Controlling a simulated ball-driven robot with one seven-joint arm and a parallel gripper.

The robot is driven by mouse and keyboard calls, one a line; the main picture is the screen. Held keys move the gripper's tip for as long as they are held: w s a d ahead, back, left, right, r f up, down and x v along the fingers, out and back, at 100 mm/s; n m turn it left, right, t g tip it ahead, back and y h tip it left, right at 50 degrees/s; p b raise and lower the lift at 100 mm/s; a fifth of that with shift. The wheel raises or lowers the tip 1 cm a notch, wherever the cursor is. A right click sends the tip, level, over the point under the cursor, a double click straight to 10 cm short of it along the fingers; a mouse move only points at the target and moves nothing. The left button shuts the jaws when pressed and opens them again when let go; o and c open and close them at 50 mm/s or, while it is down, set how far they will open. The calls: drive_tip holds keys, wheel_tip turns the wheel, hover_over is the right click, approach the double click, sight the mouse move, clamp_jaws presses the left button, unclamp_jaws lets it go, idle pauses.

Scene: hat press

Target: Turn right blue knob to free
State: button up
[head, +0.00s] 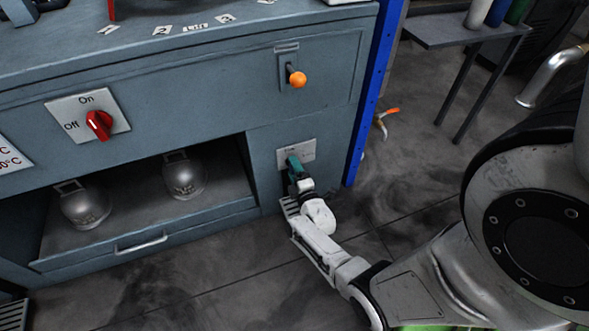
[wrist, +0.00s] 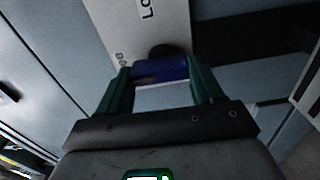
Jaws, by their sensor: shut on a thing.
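The blue knob (wrist: 160,70) shows in the wrist view, in front of a pale label plate (wrist: 125,30) on the cabinet. The plate carries partly hidden lettering, with "Lo" and "ee" readable. My gripper (wrist: 160,78) has its two green fingers on either side of the knob and is shut on it. In the head view my gripper (head: 295,165) is at the white label plate (head: 308,153) on the lower right front of the cabinet. There the knob is hidden behind the fingers.
The grey-blue cabinet (head: 210,70) bears a red On/Off switch (head: 99,124) and an orange-tipped lever (head: 297,79). Two metal hat forms (head: 184,177) stand in its open bay. A blue post (head: 372,100) stands just right of the plate. Floor (head: 220,280) in front is clear.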

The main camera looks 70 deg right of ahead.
drive_tip(key=shift+w+n, duration=0.35)
drive_tip(key=shift+n, duration=0.05)
drive_tip(key=o, duration=1)
drive_tip(key=shift+o, duration=0.2)
drive_tip(key=shift+s, duration=0.1)
drive_tip(key=p+v, duration=0.3)
drive_tip(key=v, duration=0.7)
drive_tip(key=shift+s+a+p, duration=0.2)
drive_tip(key=shift+s+p, duration=0.1)
drive_tip(key=shift+p, duration=0.05)
